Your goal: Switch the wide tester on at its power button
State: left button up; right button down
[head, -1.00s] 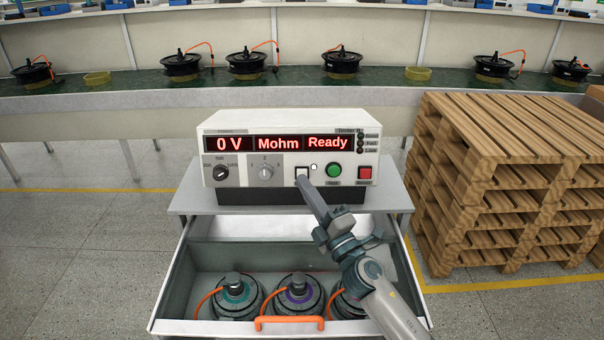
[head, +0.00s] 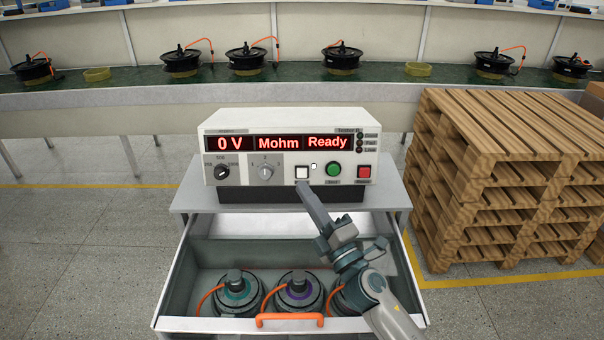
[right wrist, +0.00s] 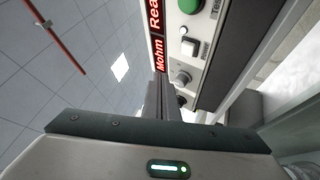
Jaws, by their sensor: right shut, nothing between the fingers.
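The wide tester (head: 240,126) stands on top of the grey cabinet, its red display lit and reading "0 V", "Mohm" and "Ready". Its white square power button (head: 302,172) is on the front panel, left of the green button; it also shows in the right wrist view (right wrist: 189,47). My right gripper (head: 303,188) is shut and empty. Its tips are just below the white button in the head view and look apart from it; the exact gap is hard to judge. The fingers also show in the right wrist view (right wrist: 160,100). My left gripper is out of view.
A green button (head: 333,169), a red button (head: 364,172) and two knobs share the panel. Below, an open drawer (head: 175,275) with an orange handle (head: 289,317) holds hub motors. Stacked wooden pallets (head: 500,150) stand at right. A bench with several motors runs behind.

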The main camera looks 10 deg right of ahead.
jog(key=s+a+r+p, duration=0.1)
jog(key=s+p, duration=0.1)
jog(key=s, duration=0.4)
jog(key=shift+s+a+r, duration=0.15)
jog(key=shift+s+r, duration=0.1)
jog(key=shift+r, duration=0.1)
